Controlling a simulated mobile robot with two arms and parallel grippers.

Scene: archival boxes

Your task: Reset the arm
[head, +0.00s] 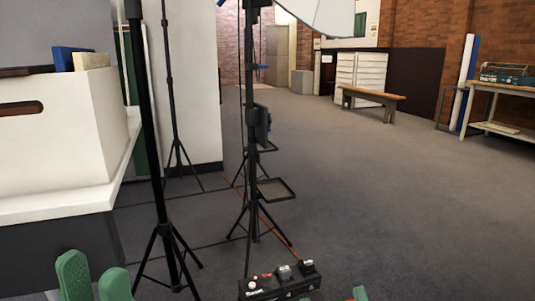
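My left gripper (94,281) shows at the bottom left as two green fingertips with a gap between them. It is open, and nothing shows between the tips. It is below and in front of a white table edge, apart from the box. A small green and orange piece (360,293) at the bottom edge looks like the tip of my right gripper; the rest is out of frame. A white archival box (75,110) with an oval handle slot stands on the white tabletop (60,203) at the left. Blue and cream files stick up from it.
Black light stands (168,215) and (251,185) rise close in front, with splayed tripod legs. A black power box (280,281) lies on the floor at the bottom middle. The grey floor (400,200) is clear to the right. A bench (372,97) and a worktable (505,92) stand farther back.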

